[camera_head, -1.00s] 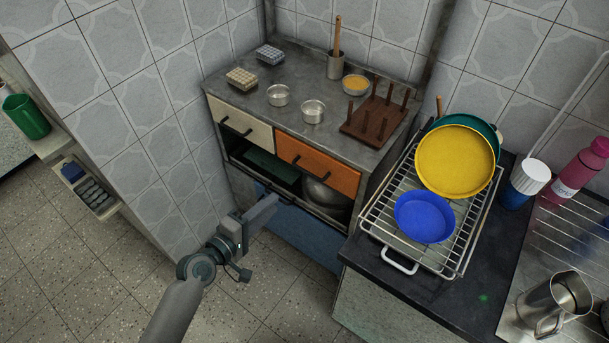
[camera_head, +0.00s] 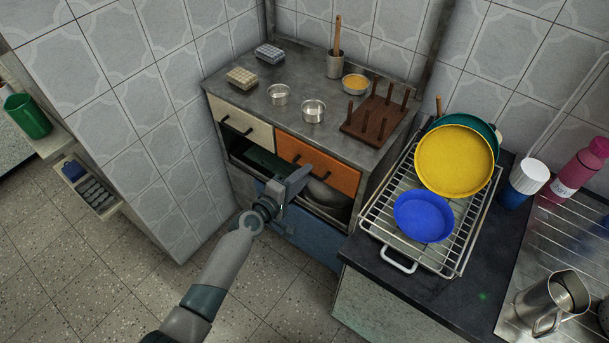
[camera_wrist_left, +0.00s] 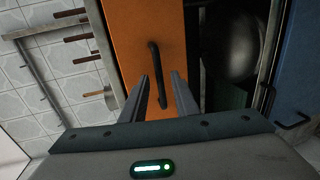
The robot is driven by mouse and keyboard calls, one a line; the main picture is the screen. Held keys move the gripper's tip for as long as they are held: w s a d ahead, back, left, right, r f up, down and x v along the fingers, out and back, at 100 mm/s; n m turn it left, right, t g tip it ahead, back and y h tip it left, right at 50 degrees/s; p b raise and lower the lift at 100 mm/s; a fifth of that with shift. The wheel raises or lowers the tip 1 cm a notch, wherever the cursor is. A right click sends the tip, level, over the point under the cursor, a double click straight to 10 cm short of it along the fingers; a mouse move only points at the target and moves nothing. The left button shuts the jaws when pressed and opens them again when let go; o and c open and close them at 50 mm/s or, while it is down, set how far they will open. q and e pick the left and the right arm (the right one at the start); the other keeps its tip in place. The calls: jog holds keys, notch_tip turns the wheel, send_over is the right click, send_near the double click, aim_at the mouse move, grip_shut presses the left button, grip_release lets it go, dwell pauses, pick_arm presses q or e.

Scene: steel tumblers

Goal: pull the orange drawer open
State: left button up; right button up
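The orange drawer (camera_head: 342,178) sits in the upper right of the cabinet front and looks flush with it. It also fills the middle of the left wrist view (camera_wrist_left: 125,35). Its dark bar handle (camera_wrist_left: 154,70) lies in front of my left gripper (camera_wrist_left: 162,82). In the head view my left gripper (camera_head: 302,178) is just in front of the drawer and hides part of its front. Its two fingers are apart, with the handle showing in the gap between them; I cannot tell whether they touch it. My right gripper is not in view.
A cream drawer (camera_head: 240,125) is left of the orange one. Below are an open shelf with a steel bowl (camera_head: 327,192) and a blue lower front (camera_head: 315,235). A counter with a wire dish rack (camera_head: 450,255) stands to the right. The floor at left is clear.

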pick_arm(q)
jog(key=shift+w+d, duration=0.25)
jog(key=shift+w, duration=0.1)
grip_shut()
jog(key=shift+s+a+f, duration=0.1)
jog(key=shift+s, duration=0.05)
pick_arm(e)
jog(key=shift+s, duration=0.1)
